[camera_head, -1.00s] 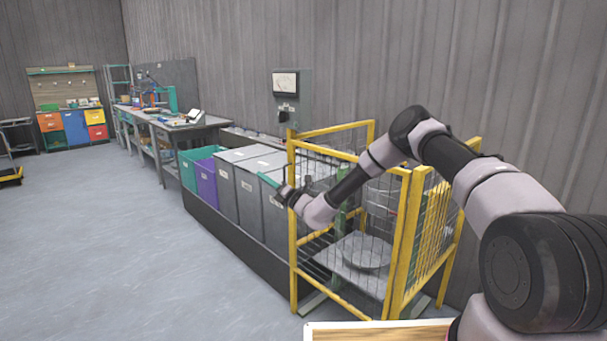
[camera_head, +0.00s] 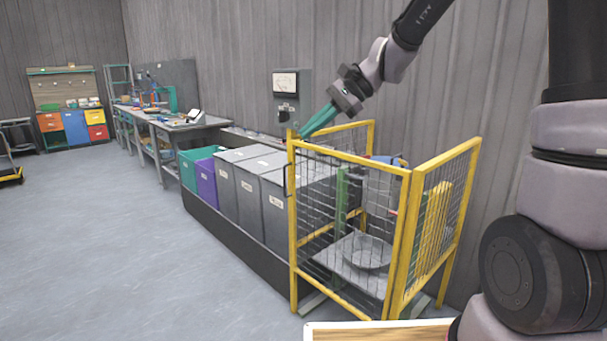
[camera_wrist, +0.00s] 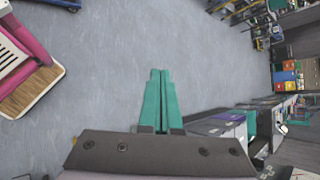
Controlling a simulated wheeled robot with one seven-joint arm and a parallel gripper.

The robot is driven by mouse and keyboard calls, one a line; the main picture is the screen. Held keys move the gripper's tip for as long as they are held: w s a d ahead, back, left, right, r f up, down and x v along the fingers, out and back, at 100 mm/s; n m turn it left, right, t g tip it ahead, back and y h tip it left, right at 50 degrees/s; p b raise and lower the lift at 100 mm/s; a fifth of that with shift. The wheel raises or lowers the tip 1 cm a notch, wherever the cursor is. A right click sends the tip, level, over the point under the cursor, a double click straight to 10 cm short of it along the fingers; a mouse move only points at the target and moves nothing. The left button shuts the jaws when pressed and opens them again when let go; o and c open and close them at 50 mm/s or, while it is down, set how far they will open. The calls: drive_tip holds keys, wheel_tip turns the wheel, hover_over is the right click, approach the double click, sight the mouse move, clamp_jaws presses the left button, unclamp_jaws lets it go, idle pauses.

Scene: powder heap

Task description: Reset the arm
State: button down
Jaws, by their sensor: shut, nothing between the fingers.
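My gripper (camera_head: 305,133) is raised in the head view, with its green fingers pointing down and left in front of the wall, close to the top left corner of the yellow cage. In the wrist view the two green fingers of my gripper (camera_wrist: 160,72) lie side by side, shut and empty, over the grey floor. My arm bends up out of the top of the head view.
The yellow mesh cage (camera_head: 407,240) holds a round pan (camera_head: 367,252). Several lidded grey bins (camera_head: 250,200) stand left of it, with a purple bin (camera_head: 205,180) and a teal bin (camera_head: 188,168). A wall meter (camera_head: 286,83) hangs behind.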

drive_tip(key=s+d+r+n+t+h, duration=0.2)
drive_tip(key=s+d, duration=0.5)
drive_tip(key=d, duration=0.4)
drive_tip(key=s+d+r+n+t+h, duration=0.2)
drive_tip(key=s+d+r+t+h, duration=0.2)
drive_tip(key=s+d, duration=0.4)
drive_tip(key=d+t+h, duration=0.1)
drive_tip(key=d, duration=0.3)
drive_tip(key=shift+s+n+h, duration=0.3)
drive_tip(key=shift+n+h, duration=0.1)
